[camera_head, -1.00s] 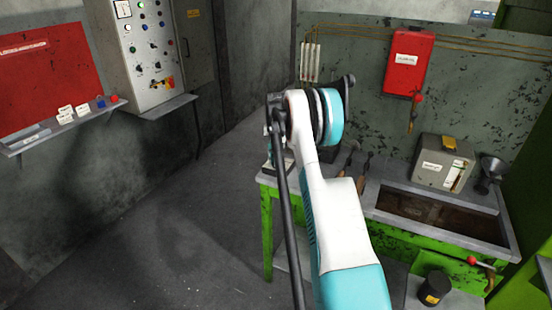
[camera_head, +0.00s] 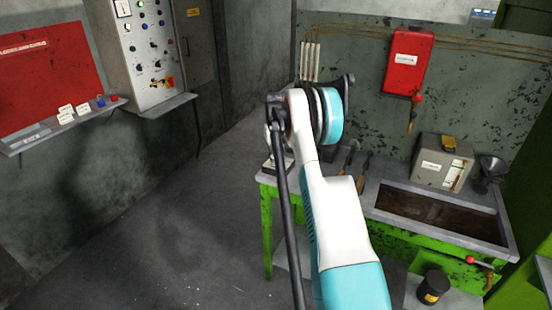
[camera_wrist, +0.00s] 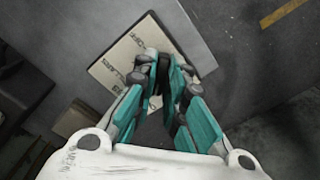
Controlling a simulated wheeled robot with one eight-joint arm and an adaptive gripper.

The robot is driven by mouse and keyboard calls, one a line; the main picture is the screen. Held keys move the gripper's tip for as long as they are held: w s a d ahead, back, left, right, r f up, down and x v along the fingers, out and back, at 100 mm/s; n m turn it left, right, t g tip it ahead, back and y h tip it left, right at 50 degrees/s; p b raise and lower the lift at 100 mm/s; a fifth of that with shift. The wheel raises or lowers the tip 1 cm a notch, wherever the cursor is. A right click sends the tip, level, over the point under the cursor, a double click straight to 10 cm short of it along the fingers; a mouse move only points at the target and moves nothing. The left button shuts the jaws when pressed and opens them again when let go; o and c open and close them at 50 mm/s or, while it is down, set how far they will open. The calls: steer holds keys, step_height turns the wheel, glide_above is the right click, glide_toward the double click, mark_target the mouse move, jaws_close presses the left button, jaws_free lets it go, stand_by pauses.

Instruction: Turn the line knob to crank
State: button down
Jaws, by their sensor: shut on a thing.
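In the wrist view my gripper (camera_wrist: 165,75) has its teal fingers close together over a beige plate (camera_wrist: 112,72) with dark lettering. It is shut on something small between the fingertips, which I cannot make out. The plate lies on a grey surface (camera_wrist: 190,30), and the fingers hide part of it. In the head view my arm hides the gripper. A grey control cabinet (camera_head: 140,45) on the left wall carries several dark knobs and a red-and-yellow switch (camera_head: 170,82). I cannot tell which knob is the line knob.
A green bench (camera_head: 267,230) with a sunken basin (camera_head: 440,212) stands at the right. Tools (camera_head: 363,165) and a grey box (camera_head: 441,165) are on it. A red box (camera_head: 408,60) hangs behind. A shelf (camera_head: 60,130) juts from the left wall. The floor (camera_head: 170,230) between is clear.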

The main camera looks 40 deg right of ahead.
steer(key=shift+n, duration=0.6)
steer(key=c, duration=1.6)
jaws_free()
steer(key=shift+c, duration=0.2)
step_height(320, 180, up, 12)
